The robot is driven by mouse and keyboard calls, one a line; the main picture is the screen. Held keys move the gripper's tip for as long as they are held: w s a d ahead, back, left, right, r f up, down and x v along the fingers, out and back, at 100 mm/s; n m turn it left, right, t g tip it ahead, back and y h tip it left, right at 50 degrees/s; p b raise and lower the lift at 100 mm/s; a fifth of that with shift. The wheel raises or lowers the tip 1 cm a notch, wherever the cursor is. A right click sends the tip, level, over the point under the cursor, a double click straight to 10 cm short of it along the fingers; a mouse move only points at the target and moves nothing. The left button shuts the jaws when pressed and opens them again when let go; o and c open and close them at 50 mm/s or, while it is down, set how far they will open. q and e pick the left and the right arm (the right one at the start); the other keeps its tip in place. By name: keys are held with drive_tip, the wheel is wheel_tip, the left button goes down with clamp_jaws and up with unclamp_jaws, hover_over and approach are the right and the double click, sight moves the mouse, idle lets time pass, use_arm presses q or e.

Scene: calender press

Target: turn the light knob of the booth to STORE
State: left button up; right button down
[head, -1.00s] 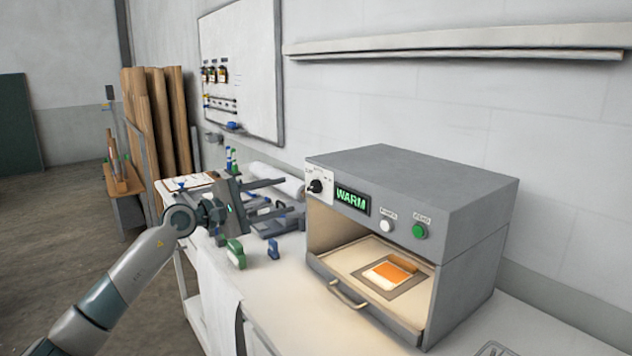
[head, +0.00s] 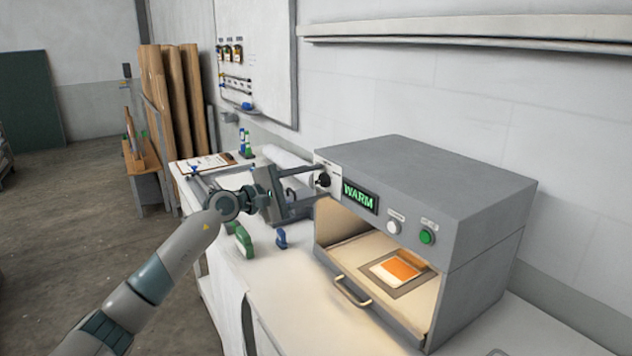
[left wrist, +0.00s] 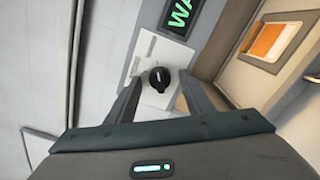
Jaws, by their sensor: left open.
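The grey booth (head: 440,190) stands on the bench with its display (head: 360,198) reading WARM in green. The black light knob (head: 323,180) sits on a pale plate left of the display. In the left wrist view the knob (left wrist: 160,77) lies between and beyond the fingers, with a pale pointer mark on it; its label text is too small to read. My left gripper (head: 314,182) is open, its fingers pointing at the knob from the left. In the left wrist view the fingers (left wrist: 158,100) stand to either side of the knob; whether they touch it I cannot tell. My right gripper is out of view.
A white button (head: 394,228) and a green button (head: 427,236) are on the booth front. The lit drawer (head: 352,291) holds an orange and white sheet (head: 396,270). A green-handled tool (head: 243,240) and a blue item (head: 282,238) lie on the bench.

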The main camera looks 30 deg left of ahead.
use_arm(q)
drive_tip(key=c, duration=1)
drive_tip(key=shift+c, duration=0.2)
